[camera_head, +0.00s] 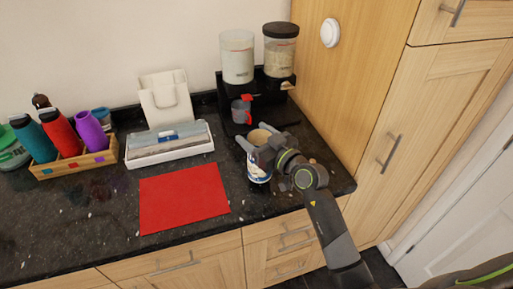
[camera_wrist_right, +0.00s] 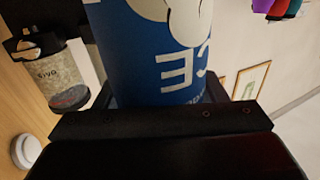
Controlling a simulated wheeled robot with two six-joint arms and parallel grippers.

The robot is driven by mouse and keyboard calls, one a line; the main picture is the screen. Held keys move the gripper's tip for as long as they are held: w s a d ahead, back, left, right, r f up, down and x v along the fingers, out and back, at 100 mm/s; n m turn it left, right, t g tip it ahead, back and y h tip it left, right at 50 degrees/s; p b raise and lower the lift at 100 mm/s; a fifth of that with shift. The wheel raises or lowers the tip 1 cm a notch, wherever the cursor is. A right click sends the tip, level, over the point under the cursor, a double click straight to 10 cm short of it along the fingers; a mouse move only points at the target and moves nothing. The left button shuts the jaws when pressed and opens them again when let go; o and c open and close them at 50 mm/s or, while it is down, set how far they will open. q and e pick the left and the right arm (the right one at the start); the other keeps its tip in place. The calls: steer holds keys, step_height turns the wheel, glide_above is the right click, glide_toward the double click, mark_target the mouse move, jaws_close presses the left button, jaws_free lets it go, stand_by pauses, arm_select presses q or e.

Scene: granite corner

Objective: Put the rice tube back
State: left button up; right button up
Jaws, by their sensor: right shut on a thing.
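The rice tube (camera_head: 259,175) is a blue-and-white cylinder with a tan top, near the front right of the dark counter. My right gripper (camera_head: 254,137) is shut on it near its upper part, and the tube looks about upright. I cannot tell whether its base touches the counter. In the right wrist view the tube (camera_wrist_right: 155,50) fills the upper middle, blue with large white letters, between the jaws. A dispenser stand (camera_head: 228,118) with two clear canisters stands behind it in the corner. My left gripper is not in view.
A grey cup (camera_head: 240,112) with a red part sits at the dispenser. Left of the tube are a red mat (camera_head: 184,198), a white tray (camera_head: 170,155) and a wooden box (camera_head: 75,165) of bottles. A tall wooden cabinet (camera_head: 350,75) borders the right side.

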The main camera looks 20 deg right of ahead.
steer(key=shift+f+b, duration=0.35)
steer(key=shift+f, duration=1.1)
steer(key=o, duration=1.7)
steer(key=shift+s+d, duration=0.1)
steer(key=shift+s, duration=0.15)
steer(key=shift+p+v, duration=0.3)
steer(key=shift+v, duration=5.5)
